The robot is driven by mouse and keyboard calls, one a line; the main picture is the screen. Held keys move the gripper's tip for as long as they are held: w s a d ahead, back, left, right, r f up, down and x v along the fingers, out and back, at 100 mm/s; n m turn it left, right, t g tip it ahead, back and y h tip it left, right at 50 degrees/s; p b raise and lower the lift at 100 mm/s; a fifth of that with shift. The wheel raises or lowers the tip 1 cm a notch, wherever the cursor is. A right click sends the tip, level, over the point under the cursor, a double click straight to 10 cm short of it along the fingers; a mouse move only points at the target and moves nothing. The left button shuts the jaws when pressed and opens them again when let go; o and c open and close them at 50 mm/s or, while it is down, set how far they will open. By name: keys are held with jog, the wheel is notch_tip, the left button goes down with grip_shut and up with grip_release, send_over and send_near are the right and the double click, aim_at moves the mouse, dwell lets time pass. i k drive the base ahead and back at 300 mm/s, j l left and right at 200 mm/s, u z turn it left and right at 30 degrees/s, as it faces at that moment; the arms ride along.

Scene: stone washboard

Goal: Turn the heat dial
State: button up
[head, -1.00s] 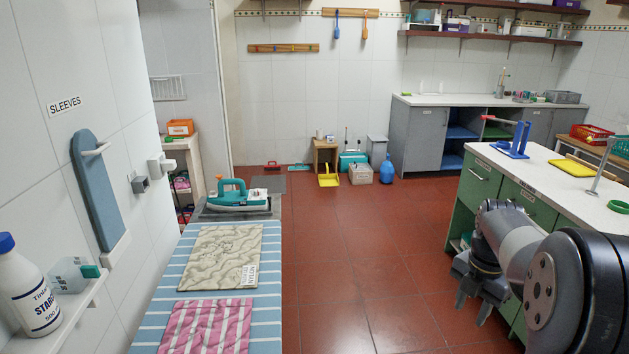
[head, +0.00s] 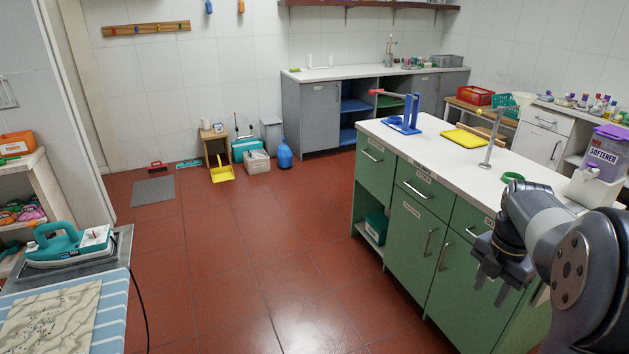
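A teal iron (head: 66,245) rests on a grey plate at the far end of the striped ironing board (head: 112,318), at the lower left. A dark cord hangs from its right side. A dial on the iron is too small to make out. My gripper (head: 490,287) is at the right, in front of the green cabinets, far from the iron. Its fingers point down and look apart, with nothing between them.
A green counter (head: 400,225) stands at the right, close to my arm. The red tile floor (head: 250,270) between it and the ironing board is clear. A yellow dustpan (head: 222,172), boxes and a blue jug (head: 284,155) stand by the back wall.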

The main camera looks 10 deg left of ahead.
aim_at(94, 233)
jog(key=i+u, duration=0.6)
jog(key=i, duration=0.2)
jog(key=i+j+u, duration=0.1)
jog(key=i+u, duration=0.4)
jog(key=i+l+u, duration=0.1)
jog(key=i+u, duration=0.35)
jog(key=i+l+u, duration=0.2)
jog(key=i+u, duration=0.15)
jog(key=u, duration=0.15)
jog(key=i+j+u, duration=0.1)
jog(key=i+u, duration=0.15)
jog(key=u, duration=0.2)
jog(key=i+u, duration=0.2)
jog(key=u, duration=0.25)
jog(key=i+l+u, duration=0.1)
jog(key=i+u, duration=0.15)
jog(key=u, duration=0.15)
